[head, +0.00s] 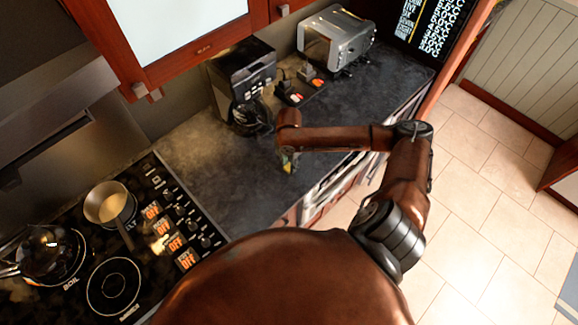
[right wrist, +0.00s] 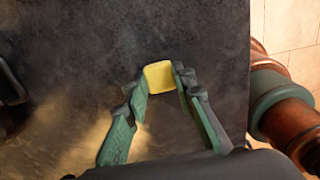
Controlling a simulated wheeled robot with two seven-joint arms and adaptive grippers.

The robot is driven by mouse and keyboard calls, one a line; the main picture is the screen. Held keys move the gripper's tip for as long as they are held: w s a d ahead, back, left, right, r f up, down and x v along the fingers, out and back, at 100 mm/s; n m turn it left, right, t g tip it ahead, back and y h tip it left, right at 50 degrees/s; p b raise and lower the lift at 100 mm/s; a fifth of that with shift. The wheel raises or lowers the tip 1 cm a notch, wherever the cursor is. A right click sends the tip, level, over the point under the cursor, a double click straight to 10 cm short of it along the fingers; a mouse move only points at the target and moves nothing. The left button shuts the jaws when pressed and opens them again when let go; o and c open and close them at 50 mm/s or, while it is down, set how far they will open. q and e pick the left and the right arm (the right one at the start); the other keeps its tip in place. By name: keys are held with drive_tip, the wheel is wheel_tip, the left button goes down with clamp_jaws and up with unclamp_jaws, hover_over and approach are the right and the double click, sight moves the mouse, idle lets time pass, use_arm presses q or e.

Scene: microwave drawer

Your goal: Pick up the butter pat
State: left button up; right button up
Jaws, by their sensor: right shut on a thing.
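The butter pat is a small yellow block (right wrist: 159,75) in the right wrist view. It sits between the fingertips of my right gripper (right wrist: 158,80), which is shut on it. Both green-and-dark fingers touch its sides. In the head view my right gripper (head: 288,162) is over the dark counter, at the end of my arm, and the butter is too small to make out clearly there. I cannot tell whether the butter is touching the counter or just above it. My left gripper is not in view.
The dark counter (head: 225,170) is mostly clear around the gripper. A black coffee maker (head: 242,75), a small dark tray (head: 305,92) and a silver toaster (head: 337,40) stand behind. A stove (head: 140,250) with a pot (head: 107,203) and a kettle (head: 45,252) is at left.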

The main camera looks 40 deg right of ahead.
drive_tip(key=shift+r, duration=0.75)
drive_tip(key=s+a+r+p, duration=0.6)
drive_tip(key=s+a+r, duration=0.3)
drive_tip(key=s+r, duration=0.1)
drive_tip(key=shift+s+r, duration=0.35)
drive_tip(key=shift+r, duration=0.35)
